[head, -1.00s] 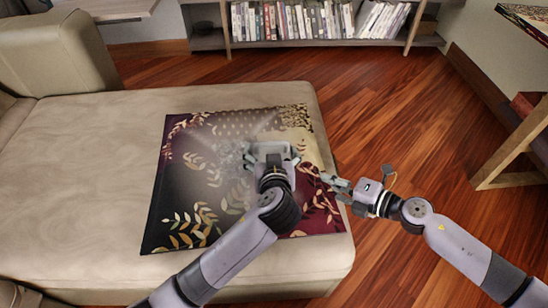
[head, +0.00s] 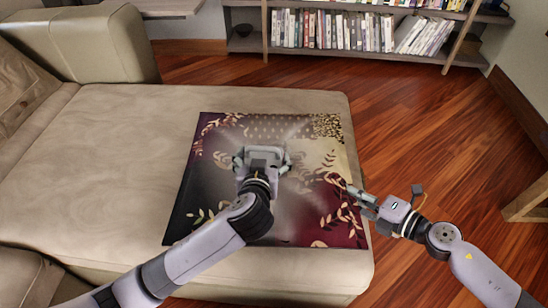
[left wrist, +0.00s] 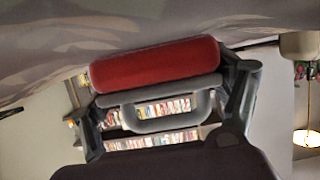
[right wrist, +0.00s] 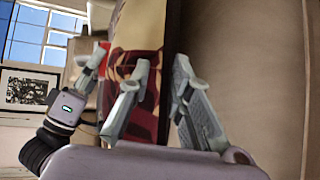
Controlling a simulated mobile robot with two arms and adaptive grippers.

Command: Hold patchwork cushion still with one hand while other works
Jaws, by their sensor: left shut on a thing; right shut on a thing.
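The flat patchwork cushion (head: 285,130) has leaf patterns on dark red, cream and black patches. It lies on the beige sofa seat. My left gripper (head: 262,160) is over the middle of the cushion, shut on a red and grey tool (left wrist: 155,65). Pale, hazy streaks show around it. The tool's underside is hidden in the head view. My right gripper (head: 358,196) is at the cushion's right edge. In the right wrist view, its fingers (right wrist: 158,100) are on either side of the edge of the cushion (right wrist: 145,68), shut on it.
The beige sofa seat (head: 110,150) is bare left of the cushion, with an armrest (head: 85,45) behind. Wooden floor (head: 440,130) lies open to the right. A bookshelf (head: 350,55) stands at the back, and a wooden leg (head: 525,205) at the right edge.

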